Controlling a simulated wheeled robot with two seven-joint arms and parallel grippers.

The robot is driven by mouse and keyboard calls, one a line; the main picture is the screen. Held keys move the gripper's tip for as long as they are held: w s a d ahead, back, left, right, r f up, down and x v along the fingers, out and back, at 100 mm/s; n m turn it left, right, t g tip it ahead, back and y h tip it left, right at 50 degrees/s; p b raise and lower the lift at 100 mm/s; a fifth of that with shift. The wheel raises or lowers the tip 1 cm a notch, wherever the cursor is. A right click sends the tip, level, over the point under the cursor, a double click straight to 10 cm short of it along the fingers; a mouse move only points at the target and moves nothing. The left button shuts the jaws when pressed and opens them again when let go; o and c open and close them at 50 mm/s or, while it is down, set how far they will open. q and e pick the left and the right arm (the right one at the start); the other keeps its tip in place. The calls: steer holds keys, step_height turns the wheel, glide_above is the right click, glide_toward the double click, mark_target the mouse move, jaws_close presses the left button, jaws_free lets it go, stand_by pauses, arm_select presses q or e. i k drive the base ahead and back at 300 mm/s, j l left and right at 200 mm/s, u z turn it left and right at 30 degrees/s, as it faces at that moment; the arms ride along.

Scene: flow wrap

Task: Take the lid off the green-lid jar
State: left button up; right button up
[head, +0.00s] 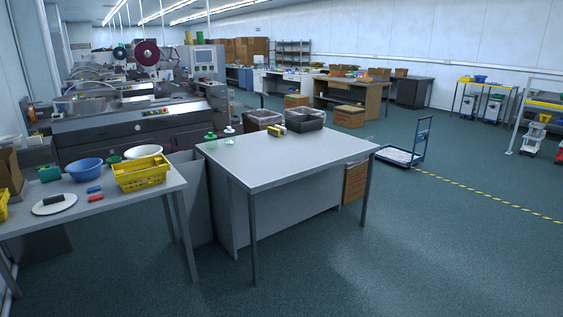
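A small green-topped object (211,135), which looks like the green-lid jar, stands at the far left corner of the grey table (290,168). It is small in view, and I cannot make out the jar body or how the lid sits. A small whitish object (229,131) with some green stands just to its right. Neither of my grippers is in the head view.
On the grey table are a yellow block (274,131) and two bins, a grey one (262,119) and a dark one (305,119). The table's front is clear. A side table at left holds a yellow basket (140,173) and bowls. Open floor lies right.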

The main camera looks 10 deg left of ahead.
mark_target(210, 136)
steer(key=i+j+u, duration=0.35)
steer(key=i, duration=0.5)
steer(key=i+u, duration=0.35)
steer(key=i, duration=0.55)
